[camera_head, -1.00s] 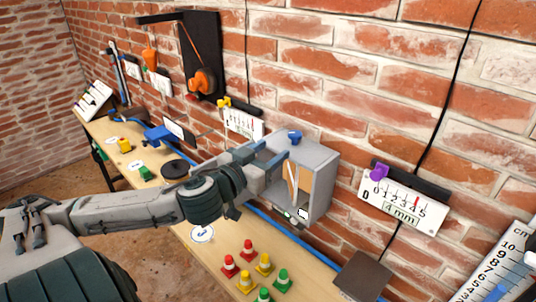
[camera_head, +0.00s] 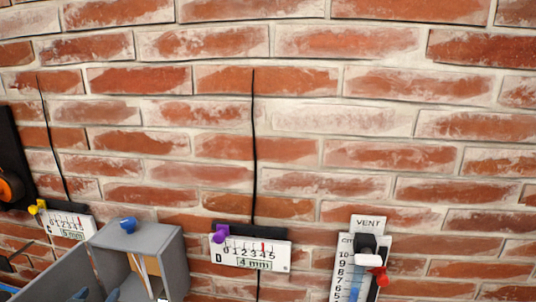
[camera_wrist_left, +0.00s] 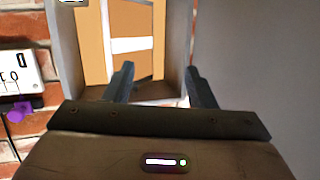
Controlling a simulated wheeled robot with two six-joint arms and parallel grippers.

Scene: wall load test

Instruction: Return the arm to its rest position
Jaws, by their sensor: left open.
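My left gripper (camera_head: 97,295) shows only in part at the bottom left of the head view, in front of a grey open-fronted cabinet (camera_head: 173,262). In the left wrist view its two fingers (camera_wrist_left: 160,85) are apart with nothing between them. They point toward the cabinet's opening (camera_wrist_left: 177,45), where a tan inside and white strips show. I cannot tell whether the fingertips are inside it. The rest of the left arm is out of the head view. My right gripper is in neither view.
A grey panel, seemingly the cabinet's open door (camera_head: 55,275), stands left of the opening; a grey surface fills the wrist view's right. A blue knob (camera_head: 128,225) tops the cabinet. Wall gauges (camera_head: 250,254) and a vent scale (camera_head: 350,268) hang to the right.

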